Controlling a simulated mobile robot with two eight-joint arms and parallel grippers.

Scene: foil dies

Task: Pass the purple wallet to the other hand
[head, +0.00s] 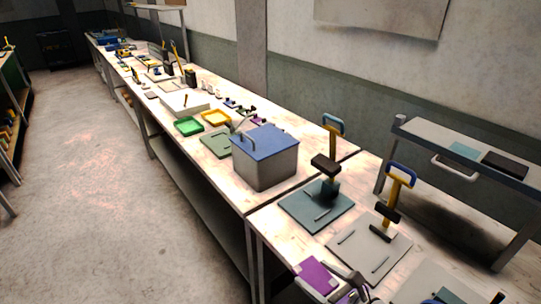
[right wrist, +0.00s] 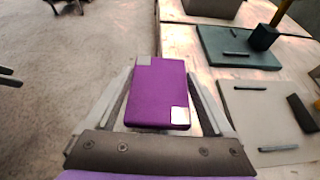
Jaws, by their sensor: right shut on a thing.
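The purple wallet (head: 318,277) is at the bottom of the head view, near the front edge of the workbench. It also shows in the right wrist view (right wrist: 158,92) as a flat purple rectangle with pale patches at two corners. My right gripper (head: 343,284) is shut on the wallet, with one finger along each side of it in the right wrist view (right wrist: 160,105). The wallet appears held out by the table's edge, partly over the floor. My left gripper is not clearly seen in either view.
A grey box with a blue lid (head: 265,160) stands on the bench. Two presses on a teal plate (head: 316,207) and a pale plate (head: 369,249) are close by. A grey shelf (head: 465,140) stands at the right. The floor (head: 90,190) at left is clear.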

